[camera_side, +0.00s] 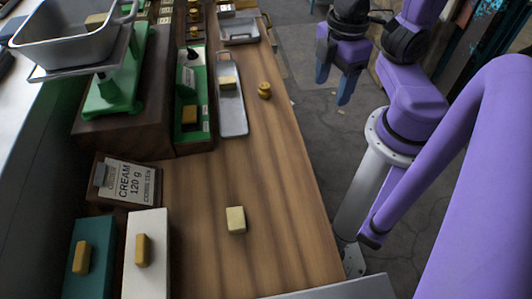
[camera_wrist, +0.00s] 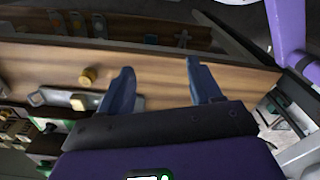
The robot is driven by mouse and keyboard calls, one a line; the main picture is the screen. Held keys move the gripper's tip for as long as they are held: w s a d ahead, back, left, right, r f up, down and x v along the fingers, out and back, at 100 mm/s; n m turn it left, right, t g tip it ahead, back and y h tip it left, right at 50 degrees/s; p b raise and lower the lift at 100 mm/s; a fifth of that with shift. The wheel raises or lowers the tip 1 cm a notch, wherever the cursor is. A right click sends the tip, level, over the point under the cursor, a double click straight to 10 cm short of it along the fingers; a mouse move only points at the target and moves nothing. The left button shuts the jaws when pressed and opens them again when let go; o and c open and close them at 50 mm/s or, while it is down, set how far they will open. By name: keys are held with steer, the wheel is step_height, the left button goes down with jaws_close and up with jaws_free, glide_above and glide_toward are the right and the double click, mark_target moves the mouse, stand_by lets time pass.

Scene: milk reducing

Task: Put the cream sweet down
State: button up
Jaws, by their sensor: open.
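A pale cream block-shaped sweet (camera_side: 236,219) lies alone on the bare wooden counter (camera_side: 265,180) in the side view, and nothing holds it. A second pale sweet (camera_side: 228,83) lies on a narrow grey metal tray (camera_side: 233,118), which also shows in the wrist view (camera_wrist: 52,96). My gripper (camera_side: 334,82) hangs beyond the counter's right edge, well apart from both sweets. In the wrist view its two blue fingers (camera_wrist: 160,68) are spread with nothing between them.
A card reading CREAM 120 g (camera_side: 130,182) stands behind a white block (camera_side: 147,280) and a teal block (camera_side: 92,285), each bearing a yellowish sweet. A green scale (camera_side: 112,90) with a grey pan (camera_side: 65,45) stands at upper left. A brass weight (camera_side: 264,90) stands beside the tray.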

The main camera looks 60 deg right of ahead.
steer(key=m+g+y, duration=0.9)
steer(key=m+g, duration=0.1)
steer(key=m, duration=1.2)
glide_toward(235, 214)
steer(key=x, duration=0.4)
steer(key=shift+x, duration=2.65)
steer(key=c, duration=1.1)
steer(key=shift+c, duration=0.2)
steer(key=shift+r, duration=0.1)
